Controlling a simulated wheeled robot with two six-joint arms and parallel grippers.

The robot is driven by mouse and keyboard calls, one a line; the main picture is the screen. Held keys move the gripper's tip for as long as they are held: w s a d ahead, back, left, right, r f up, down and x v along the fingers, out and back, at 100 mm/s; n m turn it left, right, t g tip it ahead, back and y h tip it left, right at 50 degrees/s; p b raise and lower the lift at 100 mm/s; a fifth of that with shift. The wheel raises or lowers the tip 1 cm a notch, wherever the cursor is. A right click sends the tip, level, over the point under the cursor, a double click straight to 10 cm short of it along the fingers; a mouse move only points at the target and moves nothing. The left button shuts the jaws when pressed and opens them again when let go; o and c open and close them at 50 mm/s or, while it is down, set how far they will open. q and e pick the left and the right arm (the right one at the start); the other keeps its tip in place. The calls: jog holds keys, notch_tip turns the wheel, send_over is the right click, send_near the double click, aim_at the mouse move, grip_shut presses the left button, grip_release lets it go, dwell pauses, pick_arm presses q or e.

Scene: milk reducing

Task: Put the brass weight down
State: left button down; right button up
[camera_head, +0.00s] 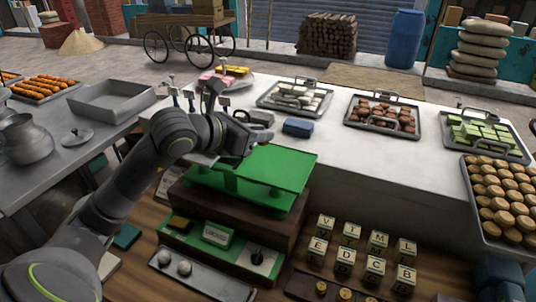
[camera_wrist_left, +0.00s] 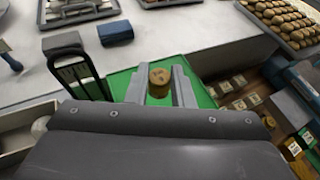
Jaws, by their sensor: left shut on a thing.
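My left gripper (camera_head: 245,138) reaches over the back of the green balance scale (camera_head: 280,167) and points away to the right. In the left wrist view, my left gripper (camera_wrist_left: 162,85) is shut on a brass weight (camera_wrist_left: 159,82), a short round piece between its two grey fingers. The green plate of the scale (camera_wrist_left: 121,82) lies below and behind the weight. Whether the weight touches the plate cannot be told. In the head view the weight is hidden by the gripper. My right gripper's fingers do not show.
Several lettered blocks (camera_head: 345,255) stand right of the scale. A blue box (camera_head: 298,127) and trays of sweets (camera_head: 384,115) lie on the white counter (camera_head: 410,165). A grey tray (camera_head: 200,278) lies in front.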

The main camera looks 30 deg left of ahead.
aim_at(259, 171)
pick_arm(q)
jog(key=shift+s+f, duration=0.2)
jog(key=shift+f, duration=0.95)
jog(key=shift+w+f+p, duration=0.15)
jog(key=shift+f+p, duration=0.25)
jog(key=shift+f, duration=0.3)
notch_tip(259, 171, down, 2)
jog(key=shift+f+p, duration=0.25)
jog(key=shift+p, duration=0.1)
jog(key=shift+f, duration=0.5)
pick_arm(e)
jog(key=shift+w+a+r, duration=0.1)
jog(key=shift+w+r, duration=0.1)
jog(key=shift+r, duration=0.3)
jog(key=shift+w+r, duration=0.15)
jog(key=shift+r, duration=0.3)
pick_arm(q)
jog(key=shift+f, duration=0.1)
jog(key=c, duration=1.3)
grip_release()
jog(key=shift+o, duration=0.2)
